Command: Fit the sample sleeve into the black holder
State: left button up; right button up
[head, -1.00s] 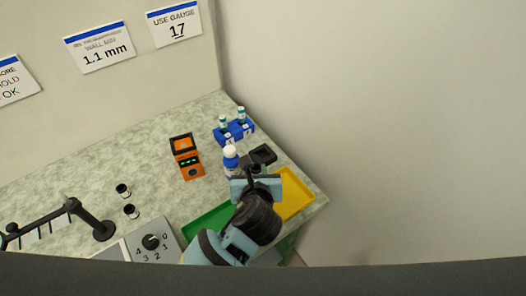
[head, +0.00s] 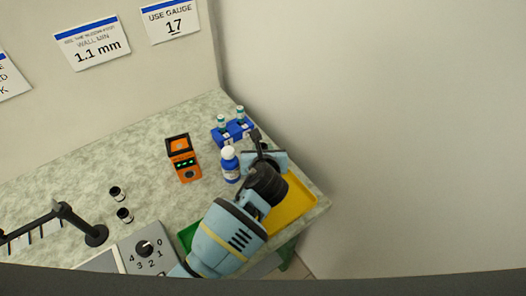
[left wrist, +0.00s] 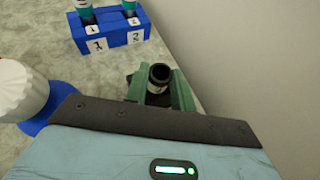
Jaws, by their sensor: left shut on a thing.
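My left gripper (left wrist: 158,92) is shut on the sample sleeve (left wrist: 157,75), a short dark open-topped tube with a pale band, seen between the fingers in the left wrist view. In the head view this gripper (head: 260,145) is over the back right of the bench, beyond the blue bottle. The sleeve is not clear there. The black holder is largely hidden by the gripper in the head view; a dark edge (left wrist: 129,78) beside the left finger in the wrist view may be part of it. I cannot tell whether the sleeve touches it. My right gripper is not in view.
A blue bottle (head: 230,168) with a white cap stands close left of the gripper. Behind is a blue vial rack (head: 232,132). An orange device (head: 183,158), yellow tray (head: 301,204), green tray (head: 187,236) and two dark sleeves (head: 117,194) are around.

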pick_arm(q)
jog(key=shift+f, duration=0.75)
jog(key=shift+r, duration=0.1)
jog(key=o, duration=0.9)
jog(key=shift+o, duration=0.2)
